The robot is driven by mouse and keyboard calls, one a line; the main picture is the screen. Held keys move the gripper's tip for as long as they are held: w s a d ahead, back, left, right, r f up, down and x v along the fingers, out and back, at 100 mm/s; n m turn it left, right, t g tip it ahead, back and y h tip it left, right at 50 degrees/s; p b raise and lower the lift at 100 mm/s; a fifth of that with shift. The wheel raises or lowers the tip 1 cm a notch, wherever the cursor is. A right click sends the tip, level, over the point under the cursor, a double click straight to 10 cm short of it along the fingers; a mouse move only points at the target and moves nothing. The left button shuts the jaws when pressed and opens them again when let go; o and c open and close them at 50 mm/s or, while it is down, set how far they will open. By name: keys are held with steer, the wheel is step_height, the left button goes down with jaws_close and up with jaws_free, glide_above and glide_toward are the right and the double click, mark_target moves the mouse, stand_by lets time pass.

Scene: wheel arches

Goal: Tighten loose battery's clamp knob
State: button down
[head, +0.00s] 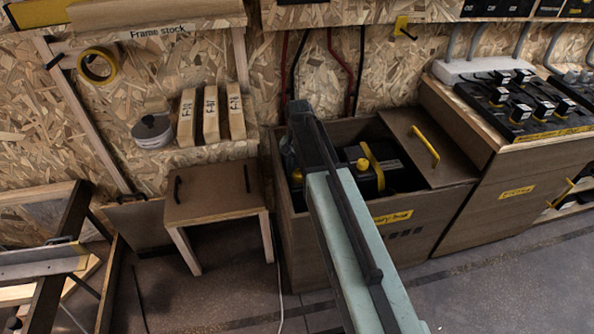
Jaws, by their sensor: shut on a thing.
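An open brown battery box (392,238) stands against the back wall, with a yellow label on its front. Inside it on the right is a dark battery (360,184) under a yellow clamp strap (374,168) with a yellow knob (364,163). Another yellow clamp knob (297,175) shows at the box's left side, beside my arm. My gripper (292,152) points down there at the end of my arm and is shut on that left knob. The wrist and arm hide most of the fingers and the battery below. Whether the knob sits fully down cannot be seen.
The box lid (428,148) with a yellow handle covers the right of the box. A small brown bench (213,192) stands to the left. A workbench (510,160) with black chargers adjoins on the right. Floor in front is mostly clear; a cable crosses it.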

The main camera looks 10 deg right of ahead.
mark_target(298, 172)
steer(key=shift+m, duration=0.5)
steer(key=c, duration=0.9)
jaws_free()
steer(key=shift+r, duration=0.1)
step_height(298, 172, up, 8)
steer(key=p, duration=0.7)
steer(key=shift+f+p, duration=0.2)
steer(key=shift+p, duration=0.2)
steer(key=shift+r, duration=0.1)
